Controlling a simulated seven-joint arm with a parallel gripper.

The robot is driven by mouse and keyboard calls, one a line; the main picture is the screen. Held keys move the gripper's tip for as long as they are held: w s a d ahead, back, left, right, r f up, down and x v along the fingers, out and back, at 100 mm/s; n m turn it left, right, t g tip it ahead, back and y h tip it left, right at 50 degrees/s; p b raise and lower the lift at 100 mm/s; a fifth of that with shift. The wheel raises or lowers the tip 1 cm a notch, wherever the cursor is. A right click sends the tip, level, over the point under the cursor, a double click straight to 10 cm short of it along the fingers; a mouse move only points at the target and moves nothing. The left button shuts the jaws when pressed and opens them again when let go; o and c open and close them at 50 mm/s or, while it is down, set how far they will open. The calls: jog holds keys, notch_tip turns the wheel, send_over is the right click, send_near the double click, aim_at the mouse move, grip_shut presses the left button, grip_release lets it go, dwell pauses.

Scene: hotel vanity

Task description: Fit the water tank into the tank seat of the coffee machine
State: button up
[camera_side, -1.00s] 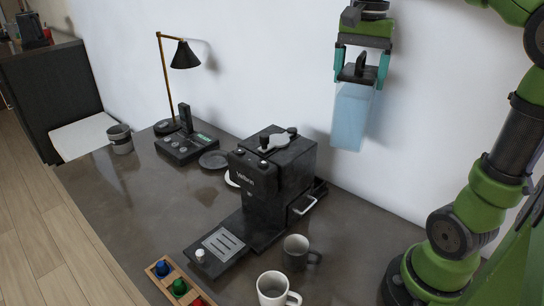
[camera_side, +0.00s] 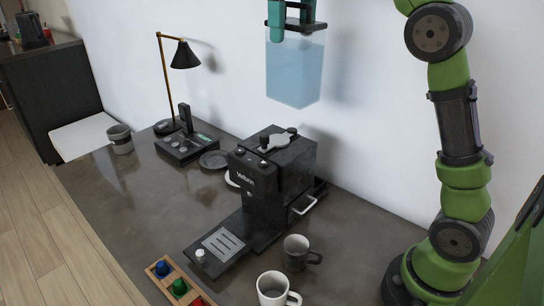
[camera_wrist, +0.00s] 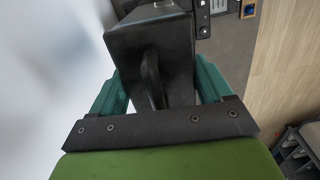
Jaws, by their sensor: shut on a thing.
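The water tank (camera_side: 294,68) is a see-through bluish box with a dark top and handle. My gripper (camera_side: 291,24) is shut on the tank's top and holds it upright in the air, above and behind the coffee machine. In the wrist view my gripper (camera_wrist: 160,95) has teal fingers on both sides of the tank's dark lid (camera_wrist: 150,45) and handle. The black coffee machine (camera_side: 270,175) stands on the counter, its drip tray toward the front left. The tank seat cannot be made out clearly; a low dark base part shows behind the machine's body at the right.
A grey mug (camera_side: 295,252) and a white mug (camera_side: 273,290) stand in front of the machine. A wooden tray (camera_side: 163,268) with coloured knobs lies at the front. A lamp (camera_side: 184,55), telephone (camera_side: 186,146) and dark saucer (camera_side: 213,159) are at the left. The white wall is close behind.

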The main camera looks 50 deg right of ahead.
jog(key=shift+w+a, duration=0.3)
jog(key=shift+a, duration=0.15)
jog(key=shift+w+a+f, duration=0.3)
jog(key=shift+w, duration=0.15)
jog(key=shift+w+a+f+n, duration=0.3)
jog(key=shift+a, duration=0.1)
